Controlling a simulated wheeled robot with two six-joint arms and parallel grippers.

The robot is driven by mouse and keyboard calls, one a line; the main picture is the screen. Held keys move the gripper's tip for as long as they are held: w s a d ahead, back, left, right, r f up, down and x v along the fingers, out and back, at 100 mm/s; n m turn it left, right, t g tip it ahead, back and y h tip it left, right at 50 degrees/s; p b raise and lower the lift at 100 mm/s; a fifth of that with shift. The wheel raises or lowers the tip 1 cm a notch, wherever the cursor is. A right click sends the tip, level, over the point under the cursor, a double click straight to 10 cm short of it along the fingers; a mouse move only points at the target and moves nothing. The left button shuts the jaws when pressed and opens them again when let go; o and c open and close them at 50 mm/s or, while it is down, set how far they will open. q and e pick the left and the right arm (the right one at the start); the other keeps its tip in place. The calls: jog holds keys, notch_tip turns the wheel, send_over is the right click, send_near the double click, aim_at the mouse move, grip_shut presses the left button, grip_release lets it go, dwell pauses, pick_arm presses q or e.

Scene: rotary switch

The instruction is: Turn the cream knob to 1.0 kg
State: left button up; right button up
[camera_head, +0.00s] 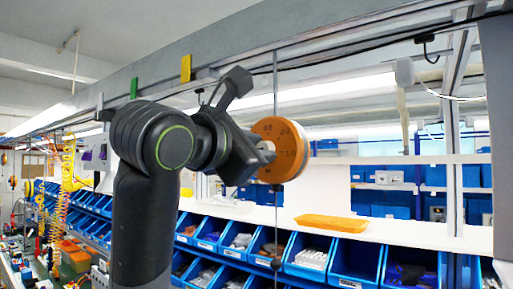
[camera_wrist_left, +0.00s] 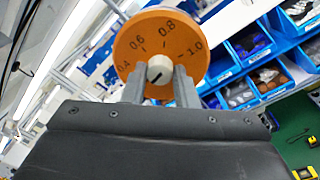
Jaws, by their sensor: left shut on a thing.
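An orange round dial (camera_head: 291,150) hangs at the middle of the head view, with black numbers such as 0.8 and 1.0 on its face. In the left wrist view the dial (camera_wrist_left: 128,52) reads 0.4, 0.6, 0.8 and 1.0 from left to right. The cream knob (camera_wrist_left: 159,66) stands at its centre. A dark line on the knob slants from lower left to upper right; I cannot tell which end points. My left gripper (camera_head: 264,151) is shut on the knob, one finger on each side, and partly hides it. My right gripper is not in view.
Blue bins (camera_head: 305,262) with small parts stand in rows below and behind the dial. A thin vertical cord (camera_head: 276,215) runs above and below the dial. A metal rail crosses overhead.

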pick_arm(q)
jog(key=n+b, duration=0.3)
jog(key=n, duration=0.7)
jog(key=n+g+h+b, duration=0.1)
jog(key=n+b, duration=0.3)
jog(key=n, duration=0.6)
jog(key=n+b, duration=0.3)
jog(key=n, duration=0.7)
jog(key=shift+w+a+f+n+g+h, duration=0.2)
jog(key=shift+w+a+n+g+h, duration=0.05)
jog(key=shift+n+g+h, duration=0.15)
dwell(0.8)
dwell(0.5)
jog(key=o, duration=1)
